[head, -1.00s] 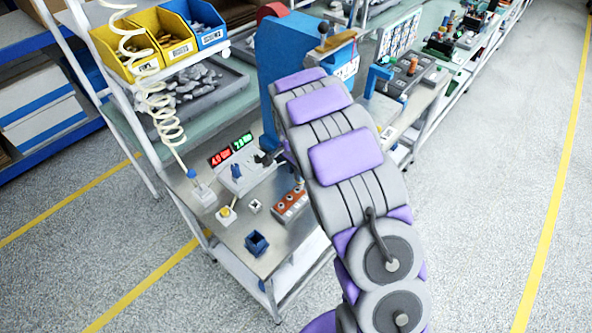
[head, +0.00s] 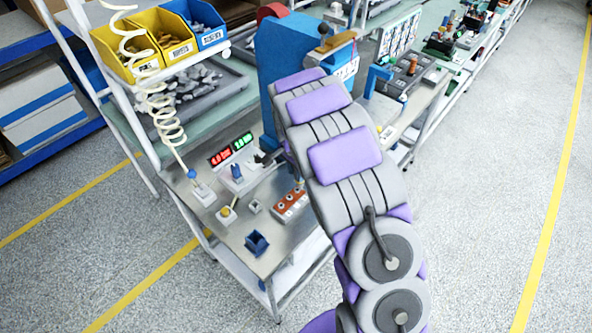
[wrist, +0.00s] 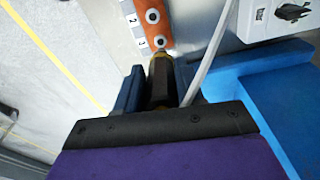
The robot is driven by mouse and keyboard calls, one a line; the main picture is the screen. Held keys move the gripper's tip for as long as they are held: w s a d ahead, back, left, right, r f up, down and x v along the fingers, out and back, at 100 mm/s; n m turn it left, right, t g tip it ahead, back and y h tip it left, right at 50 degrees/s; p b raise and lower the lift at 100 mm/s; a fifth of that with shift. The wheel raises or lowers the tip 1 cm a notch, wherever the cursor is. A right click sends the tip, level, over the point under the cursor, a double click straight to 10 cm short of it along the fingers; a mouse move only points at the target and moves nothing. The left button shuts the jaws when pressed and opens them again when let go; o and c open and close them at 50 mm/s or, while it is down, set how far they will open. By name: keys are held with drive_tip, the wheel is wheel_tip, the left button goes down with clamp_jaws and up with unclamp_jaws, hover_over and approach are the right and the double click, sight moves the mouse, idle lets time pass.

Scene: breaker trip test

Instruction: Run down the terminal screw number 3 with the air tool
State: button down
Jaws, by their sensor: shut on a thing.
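My gripper (wrist: 157,88) is shut on the air tool (wrist: 159,82), a dark body with a brass-coloured tip, held between its dark blue fingers. The orange terminal block (wrist: 143,12) lies just ahead of the tip in the wrist view, with round screws and a white number strip. The tip is at the screw by the 3 mark (wrist: 160,42); I cannot tell whether it touches. In the head view the terminal block (head: 290,204) sits on the bench, and my arm hides the gripper and most of the tool.
A dark blue open box (head: 257,243), a yellow button box (head: 227,213) and red and green displays (head: 231,150) stand on the metal bench (head: 232,240). A coiled white hose (head: 160,105) hangs at left. A large blue machine (head: 290,50) stands behind my arm.

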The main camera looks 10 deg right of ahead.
drive_tip(key=shift+r+p, duration=0.95)
drive_tip(key=shift+r, duration=2.6)
drive_tip(key=shift+f, duration=0.1)
